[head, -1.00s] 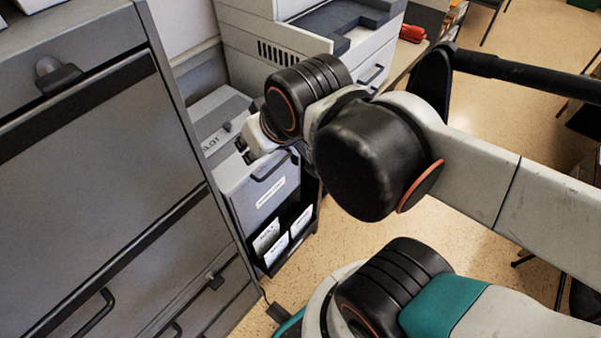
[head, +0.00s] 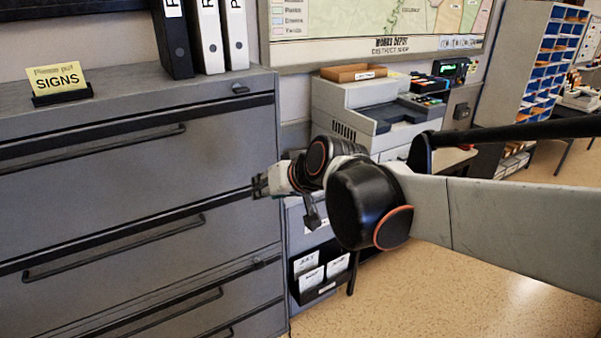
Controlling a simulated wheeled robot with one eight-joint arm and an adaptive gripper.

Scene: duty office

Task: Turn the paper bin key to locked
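The grey paper bin (head: 297,238) stands in the gap just right of the big grey drawer cabinet, in the head view. Only part of its front shows; its top and any key on it are hidden behind my arm and gripper. My gripper (head: 257,187) points left, in front of the cabinet's right edge and above the visible bin front. It is small in the picture and I cannot tell whether its fingers are apart. I see nothing held in it.
The drawer cabinet (head: 130,205) fills the left side, with bar handles sticking out. A leaflet rack (head: 322,284) is low on the bin's front. A grey office machine (head: 352,112) stands behind my arm. Open floor (head: 440,280) lies at the lower right.

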